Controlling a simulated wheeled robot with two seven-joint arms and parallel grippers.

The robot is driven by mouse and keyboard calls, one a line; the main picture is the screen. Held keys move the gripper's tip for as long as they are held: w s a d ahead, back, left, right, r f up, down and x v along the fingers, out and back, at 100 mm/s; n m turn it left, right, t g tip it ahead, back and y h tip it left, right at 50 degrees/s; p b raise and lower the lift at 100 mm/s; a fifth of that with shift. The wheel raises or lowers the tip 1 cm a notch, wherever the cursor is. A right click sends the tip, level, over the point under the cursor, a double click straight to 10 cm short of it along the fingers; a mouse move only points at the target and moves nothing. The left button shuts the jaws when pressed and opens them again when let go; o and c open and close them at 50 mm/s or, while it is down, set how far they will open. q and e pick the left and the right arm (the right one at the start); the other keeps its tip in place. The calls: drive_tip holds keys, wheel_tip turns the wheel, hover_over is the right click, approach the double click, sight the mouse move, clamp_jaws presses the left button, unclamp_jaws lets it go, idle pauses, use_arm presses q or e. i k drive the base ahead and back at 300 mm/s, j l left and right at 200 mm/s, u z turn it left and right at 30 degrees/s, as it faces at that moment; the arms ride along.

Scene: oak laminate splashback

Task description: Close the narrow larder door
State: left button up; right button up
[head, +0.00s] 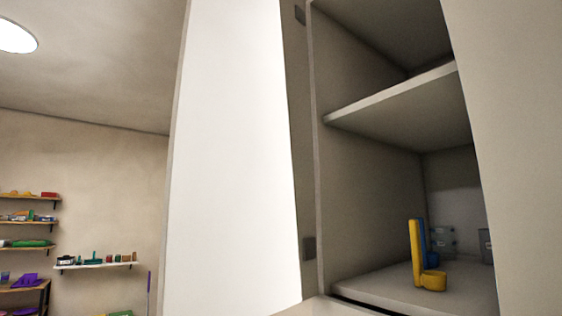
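A tall pale door (237,160) stands swung open on the left side of an open cabinet (365,185). Dark hinges (309,248) show along the edge where the door meets the cabinet's left wall. The top and bottom of the door run out of the picture. I take this to be the larder door; its handle does not show. Neither of my grippers is in view, and nothing touches the visible part of the door.
Inside the cabinet are a shelf (400,95) and a yellow upright object (416,255) beside a blue one (422,236). A beige panel (515,150) borders the opening on the right; I cannot tell whether it is another door. Wall shelves (95,265) with small items are far left.

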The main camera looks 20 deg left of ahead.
sight(239, 233)
drive_tip(key=j+z, duration=0.2)
drive_tip(key=j, duration=0.25)
drive_tip(key=j+z, duration=0.2)
drive_tip(key=j, duration=0.25)
drive_tip(key=k+j+z, duration=0.2)
drive_tip(key=j, duration=0.25)
drive_tip(key=j+z, duration=0.2)
drive_tip(key=j, duration=0.3)
drive_tip(key=k+j+z, duration=0.2)
drive_tip(key=j, duration=0.2)
drive_tip(key=i+j, duration=0.15)
drive_tip(key=i, duration=0.05)
